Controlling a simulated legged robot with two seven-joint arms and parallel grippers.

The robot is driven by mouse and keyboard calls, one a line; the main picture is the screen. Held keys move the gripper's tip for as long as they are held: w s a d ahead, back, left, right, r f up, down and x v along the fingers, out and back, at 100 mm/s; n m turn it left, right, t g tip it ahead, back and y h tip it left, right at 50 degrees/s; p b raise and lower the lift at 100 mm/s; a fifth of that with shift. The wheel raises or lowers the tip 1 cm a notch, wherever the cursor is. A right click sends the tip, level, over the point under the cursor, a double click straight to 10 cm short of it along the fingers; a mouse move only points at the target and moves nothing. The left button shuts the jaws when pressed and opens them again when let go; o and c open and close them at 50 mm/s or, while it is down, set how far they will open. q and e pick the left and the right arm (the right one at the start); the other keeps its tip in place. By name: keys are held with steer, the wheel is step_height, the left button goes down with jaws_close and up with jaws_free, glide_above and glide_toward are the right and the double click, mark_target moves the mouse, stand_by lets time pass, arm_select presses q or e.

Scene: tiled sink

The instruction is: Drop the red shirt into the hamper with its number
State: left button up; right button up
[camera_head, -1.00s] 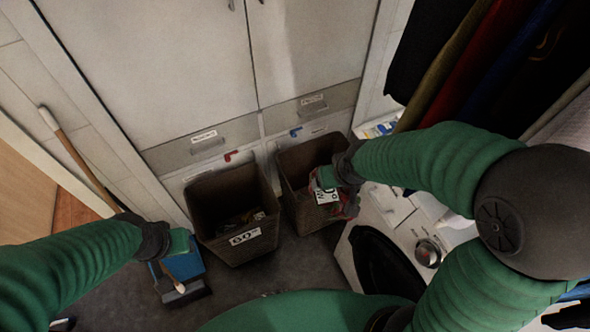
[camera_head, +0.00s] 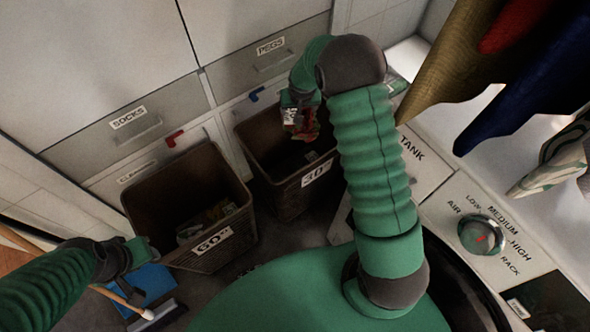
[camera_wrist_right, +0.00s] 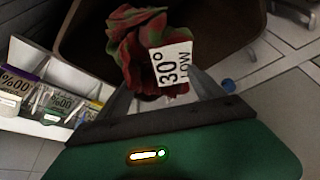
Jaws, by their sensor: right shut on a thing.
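My right gripper (camera_head: 302,110) is shut on the red shirt (camera_head: 303,130), a crumpled red and green bundle. The shirt also shows in the right wrist view (camera_wrist_right: 130,50) with a white tag (camera_wrist_right: 171,64) reading 30° LOW. It hangs over the open mouth of the right hamper (camera_head: 278,198), whose label (camera_head: 317,173) reads 30°. Some dark cloth lies inside that hamper. The left hamper (camera_head: 165,236) is labelled 60° and holds some items. My left gripper (camera_head: 140,255) is beside the 60° hamper's front left; its jaws are unclear.
Drawers marked SOCKS (camera_head: 128,117) and PEGS (camera_head: 270,46) stand behind the hampers. Clothes (camera_head: 450,60) hang at upper right above a white machine with a dial (camera_head: 481,236). A broom (camera_head: 125,300) and blue dustpan (camera_head: 147,284) lie at lower left.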

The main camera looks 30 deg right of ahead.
steer(key=shift+d+f, duration=0.3)
steer(key=shift+f, duration=0.05)
steer(key=shift+f+b, duration=0.25)
steer(key=shift+b, duration=0.2)
steer(key=f+b, duration=0.2)
steer(key=f, duration=0.1)
steer(key=f+b, duration=0.1)
steer(key=b, duration=0.1)
steer(key=shift+a+f, duration=0.25)
steer(key=shift+a, duration=0.15)
steer(key=shift+f, duration=0.25)
steer(key=shift+d, duration=0.25)
steer(key=o, duration=1.3)
steer(key=shift+c, duration=0.2)
steer(key=o, duration=0.3)
steer(key=shift+a+r, duration=0.1)
steer(key=shift+a, duration=0.1)
steer(key=shift+s, duration=0.1)
steer(key=p+v, duration=0.4)
steer(key=v, duration=1.2)
steer(key=shift+a+r, duration=0.15)
steer(key=shift+r, duration=0.15)
